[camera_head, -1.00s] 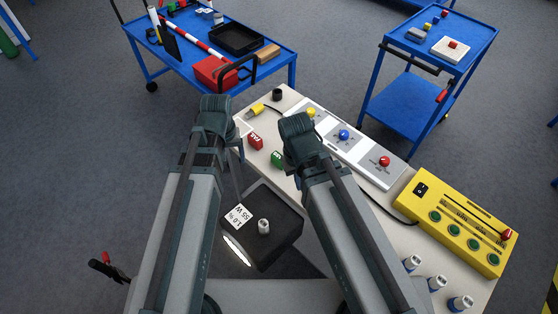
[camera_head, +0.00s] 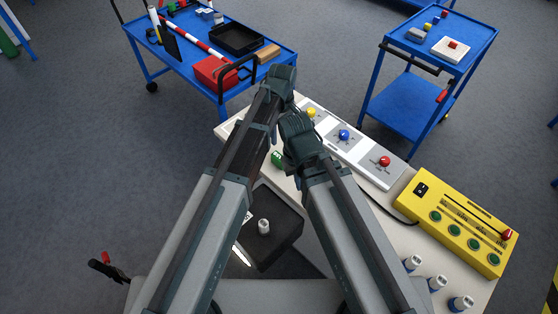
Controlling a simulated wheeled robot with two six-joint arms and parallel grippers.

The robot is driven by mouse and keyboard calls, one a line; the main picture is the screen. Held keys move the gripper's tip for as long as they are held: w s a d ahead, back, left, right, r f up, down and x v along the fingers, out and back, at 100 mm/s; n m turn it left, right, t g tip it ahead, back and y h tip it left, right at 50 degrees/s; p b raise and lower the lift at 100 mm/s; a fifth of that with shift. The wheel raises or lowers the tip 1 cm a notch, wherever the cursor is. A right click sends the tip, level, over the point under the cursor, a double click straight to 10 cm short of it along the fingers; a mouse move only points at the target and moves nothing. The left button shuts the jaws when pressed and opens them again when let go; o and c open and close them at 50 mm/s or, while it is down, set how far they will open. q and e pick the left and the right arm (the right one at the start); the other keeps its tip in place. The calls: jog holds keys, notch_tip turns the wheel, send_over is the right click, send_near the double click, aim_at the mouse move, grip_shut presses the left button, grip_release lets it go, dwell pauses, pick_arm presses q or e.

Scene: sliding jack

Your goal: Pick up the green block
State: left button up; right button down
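The green block (camera_head: 277,159) lies on the white table, partly covered, in the gap between my two arms. My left gripper (camera_head: 279,82) is at the far edge of the table, beyond the green block; its fingers are hidden behind its wrist. My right gripper (camera_head: 296,124) is just right of and beyond the green block; its fingers are also hidden. I cannot tell whether either gripper is open or shut. The red block seen earlier is hidden behind my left arm.
A panel with yellow, blue (camera_head: 344,134) and red (camera_head: 384,161) knobs lies right of my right gripper. A yellow control box (camera_head: 458,222) stands farther right. A black tray (camera_head: 279,241) with a small cylinder (camera_head: 264,226) is below. Blue carts (camera_head: 285,62) stand behind.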

aim_at(279, 156)
pick_arm(q)
notch_tip(279, 156, down, 9)
jog(key=b, duration=0.8)
jog(key=shift+r, duration=0.2)
jog(key=f+b, duration=0.1)
jog(key=b, duration=0.1)
jog(key=f+b, duration=0.1)
jog(key=f, duration=0.1)
jog(key=f+b, duration=0.2)
jog(key=shift+a+f+b, duration=0.1)
jog(key=shift+a+b, duration=0.2)
jog(key=shift+a, duration=0.1)
pick_arm(e)
notch_tip(279, 156, down, 14)
jog(key=shift+r, duration=0.1)
pick_arm(q)
grip_shut()
